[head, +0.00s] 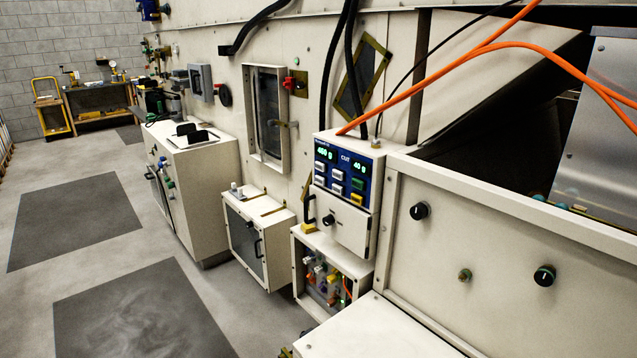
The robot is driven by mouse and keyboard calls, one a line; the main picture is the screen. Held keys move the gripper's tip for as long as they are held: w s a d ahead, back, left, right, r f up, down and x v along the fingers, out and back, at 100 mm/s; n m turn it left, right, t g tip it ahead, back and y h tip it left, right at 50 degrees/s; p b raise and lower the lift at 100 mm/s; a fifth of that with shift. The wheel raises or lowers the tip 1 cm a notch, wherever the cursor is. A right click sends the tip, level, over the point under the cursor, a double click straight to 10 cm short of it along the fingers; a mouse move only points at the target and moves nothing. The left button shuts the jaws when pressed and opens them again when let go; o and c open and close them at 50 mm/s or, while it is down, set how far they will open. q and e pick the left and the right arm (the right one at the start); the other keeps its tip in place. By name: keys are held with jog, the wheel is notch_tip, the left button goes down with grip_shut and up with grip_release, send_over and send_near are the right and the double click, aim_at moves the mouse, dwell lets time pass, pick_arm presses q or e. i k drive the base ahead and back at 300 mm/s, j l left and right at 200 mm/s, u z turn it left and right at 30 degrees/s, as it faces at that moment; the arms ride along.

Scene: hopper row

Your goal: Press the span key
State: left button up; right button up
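A blue control panel (340,177) is on the front of a cream controller box (345,225) right of the middle. It has two lit green displays (325,154), with the word CUT between them. Below the displays are several white keys (337,178), a green key (358,182) and a yellow key (356,199). The key labels are too small to read, so I cannot tell which one is the span key. Neither of my grippers is in view.
A black knob (328,219) and a black handle (309,209) are below and left of the panel. Orange cables (440,66) cross above it. An open-fronted box with wiring (322,278) is beneath. Open floor with dark mats (140,310) lies left.

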aim_at(318, 179)
jog(key=z, duration=0.35)
jog(key=i+j+z, duration=0.1)
jog(key=z, duration=0.3)
jog(key=i+j+z, duration=0.1)
jog(key=j+z, duration=0.3)
jog(key=i+j+z, duration=0.1)
jog(key=z, duration=0.3)
jog(key=j+z, duration=0.3)
jog(key=j, duration=1.35)
jog(key=i, duration=0.05)
